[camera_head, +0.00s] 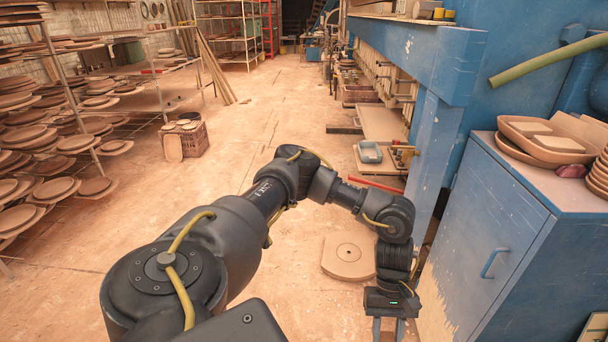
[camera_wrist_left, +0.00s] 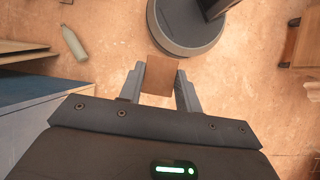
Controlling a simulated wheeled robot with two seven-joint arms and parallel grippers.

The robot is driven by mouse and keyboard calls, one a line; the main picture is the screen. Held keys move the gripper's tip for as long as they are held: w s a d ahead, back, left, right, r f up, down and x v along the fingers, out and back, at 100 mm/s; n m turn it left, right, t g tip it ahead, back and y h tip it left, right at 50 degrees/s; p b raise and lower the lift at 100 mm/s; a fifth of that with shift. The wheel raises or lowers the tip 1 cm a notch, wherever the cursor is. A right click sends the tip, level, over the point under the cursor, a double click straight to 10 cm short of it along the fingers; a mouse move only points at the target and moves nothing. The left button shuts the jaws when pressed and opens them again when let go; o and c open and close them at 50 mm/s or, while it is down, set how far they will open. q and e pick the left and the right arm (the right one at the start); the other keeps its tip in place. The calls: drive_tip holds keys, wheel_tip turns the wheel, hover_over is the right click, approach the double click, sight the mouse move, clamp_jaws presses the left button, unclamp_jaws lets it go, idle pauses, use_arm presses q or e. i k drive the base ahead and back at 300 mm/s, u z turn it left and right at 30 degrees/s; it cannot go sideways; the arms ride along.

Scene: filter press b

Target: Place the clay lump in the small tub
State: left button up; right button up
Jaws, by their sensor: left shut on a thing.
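My left gripper (camera_head: 388,331) is at the bottom of the head view, low beside the blue cabinet. In the left wrist view, the gripper (camera_wrist_left: 160,88) is shut on a brown, block-shaped clay lump (camera_wrist_left: 160,75), with one finger on each side. The lump is held above the floor. A small grey-blue tub (camera_head: 370,153) stands on a low board farther back, under the blue press frame, well away from the gripper. Whether anything is in the tub is too small to tell. My right gripper is not in view.
The blue cabinet (camera_head: 490,240) stands right of my arm, with stacked dishes (camera_head: 550,140) on top. Racks of plates (camera_head: 60,140) line the left. The middle aisle is clear. A bottle (camera_wrist_left: 73,42) shows in the wrist view.

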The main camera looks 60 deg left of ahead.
sight(369, 152)
drive_tip(key=u, duration=0.7)
drive_tip(key=k, duration=0.95)
drive_tip(key=u, duration=1.05)
drive_tip(key=i, duration=1.05)
drive_tip(key=u, duration=0.4)
drive_tip(key=i, duration=1.8)
drive_tip(key=z, duration=0.85)
drive_tip(key=i, duration=0.95)
drive_tip(key=z, duration=1.6)
drive_tip(key=i, duration=0.5)
drive_tip(key=z, duration=0.4)
